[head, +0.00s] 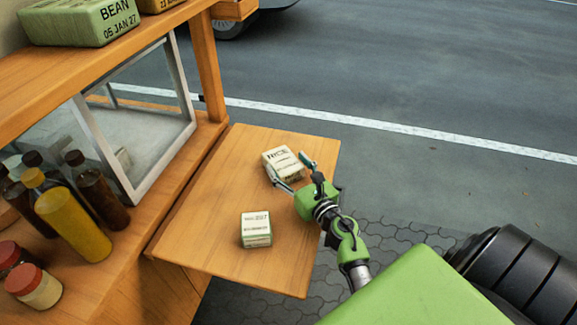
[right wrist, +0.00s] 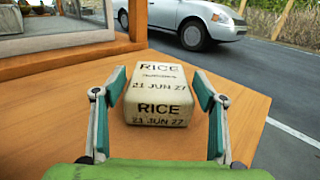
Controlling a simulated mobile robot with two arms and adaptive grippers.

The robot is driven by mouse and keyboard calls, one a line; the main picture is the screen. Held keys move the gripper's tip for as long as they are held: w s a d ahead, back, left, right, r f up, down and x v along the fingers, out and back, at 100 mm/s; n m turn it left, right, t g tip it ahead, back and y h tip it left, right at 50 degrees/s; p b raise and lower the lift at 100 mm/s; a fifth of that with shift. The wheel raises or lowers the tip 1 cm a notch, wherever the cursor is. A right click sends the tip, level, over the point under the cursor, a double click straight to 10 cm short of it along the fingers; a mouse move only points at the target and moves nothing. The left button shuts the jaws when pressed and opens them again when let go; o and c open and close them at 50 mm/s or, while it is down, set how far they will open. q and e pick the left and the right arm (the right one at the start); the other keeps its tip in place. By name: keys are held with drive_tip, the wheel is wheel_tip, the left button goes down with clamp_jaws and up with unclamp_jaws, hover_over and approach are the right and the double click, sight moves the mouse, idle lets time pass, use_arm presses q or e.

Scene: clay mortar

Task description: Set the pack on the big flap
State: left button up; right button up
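The big flap (head: 205,215) is a wide wooden board sticking out from the side of the stall. A pale pack marked RICE (head: 283,161) lies on its far part, and it also shows in the right wrist view (right wrist: 158,92). My right gripper (head: 291,168) is open, with one finger on each side of the RICE pack. In the right wrist view a gap shows between each finger and the pack. A second pale pack with green edges (head: 256,229) stands on the near part of the flap. My left gripper is out of view.
A glass case (head: 140,130), several bottles (head: 72,225) and jars (head: 35,287) stand on the counter at the left. A green BEAN pack (head: 82,22) lies on the shelf above. The flap's left part is clear. Beyond it are paving, road and a car (right wrist: 200,22).

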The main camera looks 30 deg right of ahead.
drive_tip(key=shift+f, duration=0.15)
drive_tip(key=shift+r+p, duration=0.5)
drive_tip(key=shift+p, duration=0.05)
drive_tip(key=shift+s+r, duration=0.15)
drive_tip(key=shift+s, duration=0.05)
drive_tip(key=s+b, duration=0.1)
drive_tip(key=s, duration=0.6)
drive_tip(key=s+b, duration=0.1)
drive_tip(key=s, duration=0.2)
drive_tip(key=shift+s+a+b, duration=0.2)
drive_tip(key=shift+a+b, duration=0.1)
drive_tip(key=shift+a, duration=0.1)
drive_tip(key=shift+s, duration=0.6)
